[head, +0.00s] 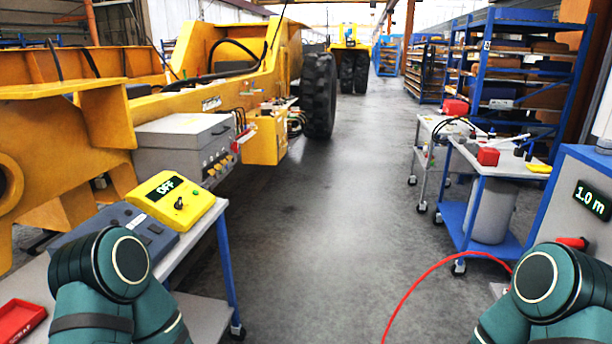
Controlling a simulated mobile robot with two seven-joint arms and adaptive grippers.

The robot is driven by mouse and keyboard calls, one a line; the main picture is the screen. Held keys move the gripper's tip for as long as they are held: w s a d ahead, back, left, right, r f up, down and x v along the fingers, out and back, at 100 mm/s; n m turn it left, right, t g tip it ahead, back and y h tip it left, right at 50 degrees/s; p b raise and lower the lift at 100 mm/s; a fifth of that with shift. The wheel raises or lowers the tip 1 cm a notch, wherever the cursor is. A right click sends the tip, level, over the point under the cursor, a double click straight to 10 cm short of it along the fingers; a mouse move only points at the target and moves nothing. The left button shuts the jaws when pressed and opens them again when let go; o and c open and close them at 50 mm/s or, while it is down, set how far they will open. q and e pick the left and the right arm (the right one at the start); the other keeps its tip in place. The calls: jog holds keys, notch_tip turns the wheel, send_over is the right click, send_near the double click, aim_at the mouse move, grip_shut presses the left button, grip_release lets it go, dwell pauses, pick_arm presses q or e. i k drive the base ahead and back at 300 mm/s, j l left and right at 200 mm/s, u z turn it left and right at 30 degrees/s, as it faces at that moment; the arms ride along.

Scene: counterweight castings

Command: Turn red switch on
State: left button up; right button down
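A yellow control box (172,198) sits on the left workbench, and its black display reads "OFF". A small dark toggle lever (180,203) stands on its sloping face. I cannot make out a clearly red switch on it. A red part (572,242) shows beside the blue cabinet at the right, partly hidden by my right arm; I cannot tell whether it is a switch. My two teal arms show at the bottom left and bottom right, the left one in front of the bench. Neither gripper shows in the head view.
A grey-blue device (115,230) lies beside the yellow box, with a red tray (18,318) at lower left. The blue cabinet (569,195) has a "1.0 m" display. A red hose (425,272) curves over the floor. Carts (473,222) stand right; the middle aisle is clear.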

aim_at(235, 147)
jog(key=i, duration=3.05)
jog(key=i+l+u, duration=0.1)
jog(key=i+u, duration=0.15)
jog(key=i, duration=0.25)
jog(key=i+l+u, duration=0.15)
jog(key=i+u, duration=0.15)
jog(key=i, duration=0.2)
